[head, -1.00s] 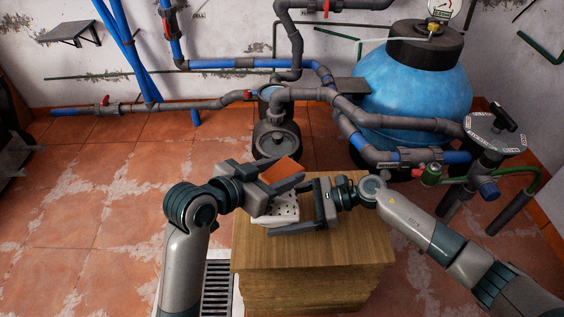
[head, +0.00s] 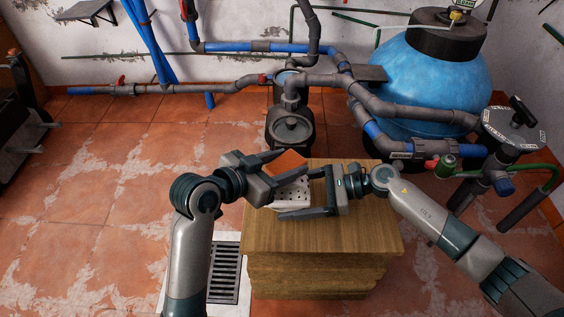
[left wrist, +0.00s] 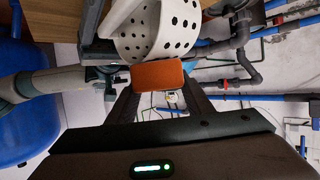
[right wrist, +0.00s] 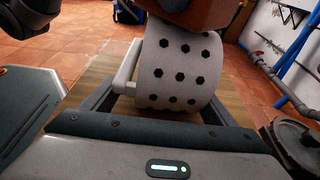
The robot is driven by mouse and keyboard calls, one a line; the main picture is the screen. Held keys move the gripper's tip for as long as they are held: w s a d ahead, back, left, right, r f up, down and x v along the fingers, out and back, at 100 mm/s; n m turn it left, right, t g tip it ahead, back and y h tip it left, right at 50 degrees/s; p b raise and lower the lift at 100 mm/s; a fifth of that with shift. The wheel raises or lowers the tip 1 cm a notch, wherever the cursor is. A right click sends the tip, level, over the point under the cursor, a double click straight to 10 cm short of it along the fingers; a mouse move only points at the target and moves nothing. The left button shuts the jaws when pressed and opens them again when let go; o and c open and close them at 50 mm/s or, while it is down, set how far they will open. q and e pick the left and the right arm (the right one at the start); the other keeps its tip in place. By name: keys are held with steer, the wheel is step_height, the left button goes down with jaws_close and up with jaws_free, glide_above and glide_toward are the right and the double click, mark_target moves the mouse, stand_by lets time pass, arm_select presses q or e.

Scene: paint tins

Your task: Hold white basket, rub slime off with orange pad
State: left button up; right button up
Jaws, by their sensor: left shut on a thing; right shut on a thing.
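The white basket (head: 291,194), with dark round holes, is held above the wooden cabinet by my right gripper (head: 310,193). The basket fills the middle of the right wrist view (right wrist: 180,72), between the two fingers, with a white handle-like bar at its left. My left gripper (head: 284,175) is shut on the orange pad (head: 287,161), just above the basket. In the left wrist view the pad (left wrist: 158,75) lies at the edge of the basket (left wrist: 150,40); I cannot tell whether they touch. No slime is clearly visible on the basket faces I see.
The wooden cabinet (head: 345,235) stands below both grippers, its top otherwise clear. Behind it are a grey pump (head: 290,130), pipes and a blue tank (head: 435,80). A floor drain grate (head: 224,272) lies left of the cabinet.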

arm_select(q)
steer(key=shift+d, duration=0.8)
steer(key=shift+d+r, duration=0.15)
steer(key=shift+d, duration=0.05)
steer(key=shift+r, duration=3.7)
steer(key=shift+a, duration=0.15)
